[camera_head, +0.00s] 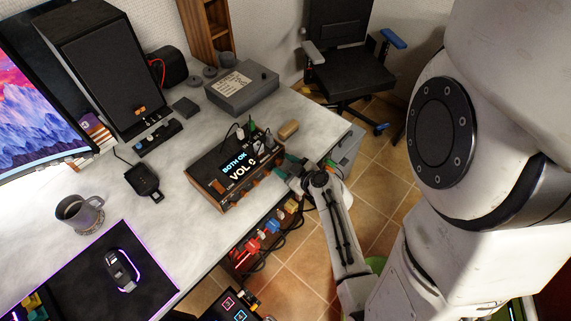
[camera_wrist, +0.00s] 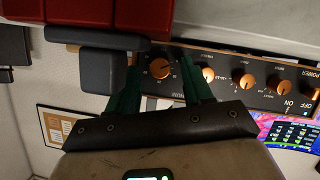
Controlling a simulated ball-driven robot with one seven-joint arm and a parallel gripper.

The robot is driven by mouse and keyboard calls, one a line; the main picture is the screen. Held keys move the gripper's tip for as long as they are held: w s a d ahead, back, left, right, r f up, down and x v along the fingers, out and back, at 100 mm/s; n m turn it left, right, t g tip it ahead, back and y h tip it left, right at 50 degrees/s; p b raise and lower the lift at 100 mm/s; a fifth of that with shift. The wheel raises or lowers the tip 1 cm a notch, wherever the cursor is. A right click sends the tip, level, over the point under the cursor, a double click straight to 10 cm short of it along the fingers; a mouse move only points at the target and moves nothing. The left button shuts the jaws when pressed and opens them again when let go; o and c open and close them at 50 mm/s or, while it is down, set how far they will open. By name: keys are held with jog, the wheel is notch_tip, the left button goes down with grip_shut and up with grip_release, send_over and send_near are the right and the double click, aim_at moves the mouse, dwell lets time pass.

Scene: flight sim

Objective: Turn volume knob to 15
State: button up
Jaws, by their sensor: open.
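The control box (camera_head: 235,170), with wood-toned sides and a dark lit screen (camera_head: 240,160), sits at the desk's front edge. Its screen reads "BOTH ON" or similar and "VOL" with one unclear character. In the wrist view its dark front panel (camera_wrist: 225,67) carries a row of orange knobs. The end knob (camera_wrist: 160,68), likely the volume knob, appears between the two green fingers of my gripper (camera_wrist: 160,77). The fingers are apart; whether they touch the knob cannot be told. In the head view my gripper (camera_head: 284,169) is at the box's right front corner.
A grey box (camera_head: 242,90) with a paper label stands behind. A tan block (camera_head: 288,130) lies beside the control box. A mug (camera_head: 80,213), mouse (camera_head: 122,270) and black speaker (camera_head: 100,65) are to the left. Cables and coloured plugs (camera_head: 262,240) hang below the desk edge.

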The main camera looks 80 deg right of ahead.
grip_shut()
dwell(0.5)
jog(key=shift+d+f+m+y+b, duration=0.15)
jog(key=shift+m+y+b, duration=0.35)
jog(key=shift+m+b, duration=0.25)
jog(key=shift+m+t+y+b, duration=0.45)
jog(key=shift+m+t+y, duration=0.05)
jog(key=shift+m, duration=0.25)
grip_release()
jog(key=shift+s, duration=0.1)
